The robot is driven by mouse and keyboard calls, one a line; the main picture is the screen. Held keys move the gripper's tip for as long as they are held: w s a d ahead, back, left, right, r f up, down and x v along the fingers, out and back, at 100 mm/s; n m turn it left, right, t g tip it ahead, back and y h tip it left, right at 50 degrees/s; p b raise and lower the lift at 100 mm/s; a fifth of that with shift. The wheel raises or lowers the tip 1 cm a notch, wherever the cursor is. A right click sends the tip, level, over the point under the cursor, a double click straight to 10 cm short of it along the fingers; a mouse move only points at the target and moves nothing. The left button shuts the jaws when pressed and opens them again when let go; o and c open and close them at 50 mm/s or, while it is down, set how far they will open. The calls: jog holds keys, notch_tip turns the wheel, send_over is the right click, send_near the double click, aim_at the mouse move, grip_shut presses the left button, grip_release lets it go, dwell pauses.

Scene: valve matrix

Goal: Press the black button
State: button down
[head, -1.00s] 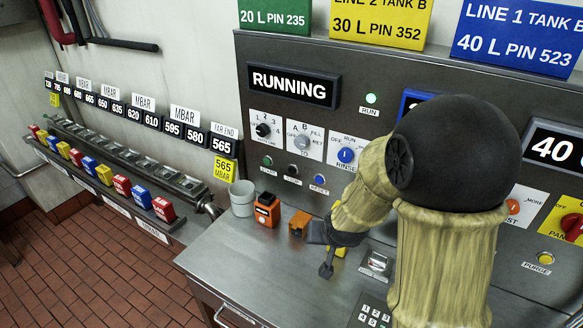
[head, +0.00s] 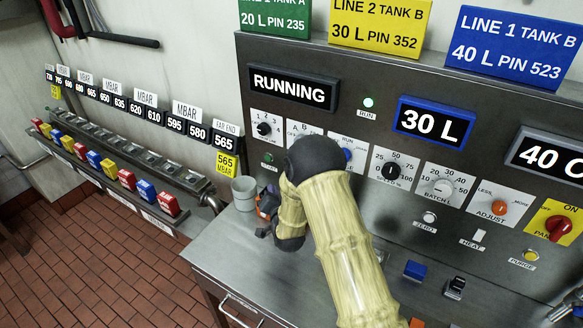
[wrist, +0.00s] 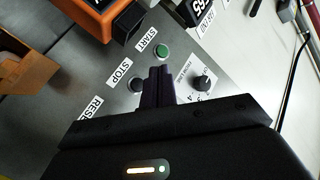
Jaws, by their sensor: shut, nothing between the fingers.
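The black button (wrist: 137,84) sits on the grey panel (wrist: 215,60) beside the STOP label (wrist: 118,73) in the wrist view. My gripper (wrist: 159,72) is shut and empty, its dark fingers pointing at the panel between the black button and the selector knob (wrist: 201,80). The fingertips appear to the right of the black button, just below the green START button (wrist: 162,51); I cannot tell whether they touch the panel. In the head view my arm hides the black button and most of the gripper, while the green START button (head: 268,157) shows left of the arm.
An orange-and-black device (wrist: 90,17) and an orange-brown box (wrist: 26,48) lie near the panel in the wrist view. A grey cup (head: 244,192) stands at the bench's left. The RUNNING display (head: 292,89) is above.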

jog(key=shift+d, duration=0.1)
jog(key=w+d, duration=0.4)
jog(key=w, duration=0.3)
jog(key=shift+w+d, duration=0.15)
jog(key=shift+d, duration=0.25)
dwell(1.9)
jog(key=shift+w+d+b, duration=0.2)
jog(key=shift+w+b, duration=0.15)
jog(key=shift+b, duration=0.2)
jog(key=shift+w+d+b, duration=0.3)
jog(key=shift+w+b, duration=0.05)
jog(key=shift+w, duration=0.05)
dwell(0.6)
jog(key=shift+s, duration=0.1)
jog(key=shift+s+a+b, duration=0.3)
jog(key=shift+s+a, duration=0.2)
jog(key=shift+s, duration=0.15)
